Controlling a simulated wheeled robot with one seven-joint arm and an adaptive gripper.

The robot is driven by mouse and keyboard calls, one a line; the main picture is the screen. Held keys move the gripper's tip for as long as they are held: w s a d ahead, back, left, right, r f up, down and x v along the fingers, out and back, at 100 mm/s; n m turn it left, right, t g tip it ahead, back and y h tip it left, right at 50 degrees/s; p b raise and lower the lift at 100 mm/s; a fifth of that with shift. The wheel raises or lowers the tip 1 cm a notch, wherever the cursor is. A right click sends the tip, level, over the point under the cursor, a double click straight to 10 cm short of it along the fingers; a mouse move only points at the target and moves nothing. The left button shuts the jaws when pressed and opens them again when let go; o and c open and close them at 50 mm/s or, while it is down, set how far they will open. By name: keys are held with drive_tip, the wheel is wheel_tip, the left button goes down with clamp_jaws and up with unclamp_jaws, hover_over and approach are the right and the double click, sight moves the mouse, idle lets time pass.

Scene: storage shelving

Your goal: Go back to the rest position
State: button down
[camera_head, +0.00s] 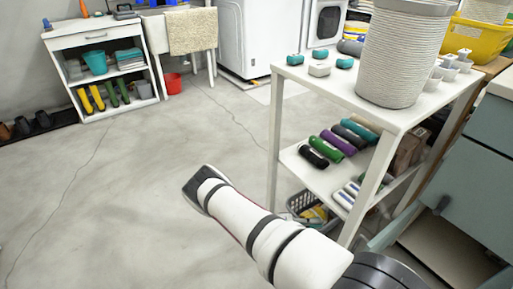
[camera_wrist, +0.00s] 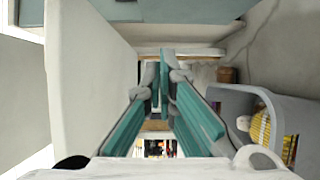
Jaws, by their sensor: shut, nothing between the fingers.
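My gripper (camera_wrist: 162,70) shows in the wrist view as two teal fingers with grey joints. The fingertips are close together and shut, with nothing held between them. In the head view my white arm with dark bands reaches from the lower right toward the middle, over the floor and in front of the white shelf unit (camera_head: 273,150). I cannot clearly make out the gripper in the head view.
The shelf unit holds a large ribbed white bin (camera_head: 402,50), small teal and white items, and several coloured rolls (camera_head: 338,141). A grey basket (camera_head: 298,203) sits low down. Grey-blue drawers (camera_head: 478,185) stand at right. The floor (camera_head: 110,200) at left is clear.

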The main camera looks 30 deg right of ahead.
drive_tip(key=w+a+r+m+g+y, duration=0.1)
drive_tip(key=w+a+r+y, duration=0.2)
drive_tip(key=r, duration=0.5)
drive_tip(key=w+a+r+m+g+y, duration=0.1)
drive_tip(key=w+a+r+y, duration=0.2)
drive_tip(key=r, duration=0.6)
drive_tip(key=s+a+r+t+y, duration=0.1)
drive_tip(key=s+a+r+y, duration=0.3)
drive_tip(key=r, duration=0.5)
drive_tip(key=s+a+r+t+y, duration=0.1)
drive_tip(key=a+r, duration=0.4)
drive_tip(key=r, duration=0.3)
drive_tip(key=s+a+r+n+t+y, duration=0.35)
drive_tip(key=s+a+r, duration=0.35)
drive_tip(key=s+r, duration=0.45)
drive_tip(key=s+a+r+n+t+y, duration=0.2)
drive_tip(key=s+a+n+t, duration=0.3)
drive_tip(key=s, duration=0.7)
wheel_tip(320, 180, up, 37)
drive_tip(key=m+t+p, duration=0.1)
drive_tip(key=t+p, duration=0.2)
drive_tip(key=p, duration=3.2)
drive_tip(key=shift+w+a+r+m+p, duration=0.15)
drive_tip(key=shift+w+a+m+p, duration=0.05)
drive_tip(key=shift+w+m+p, duration=0.15)
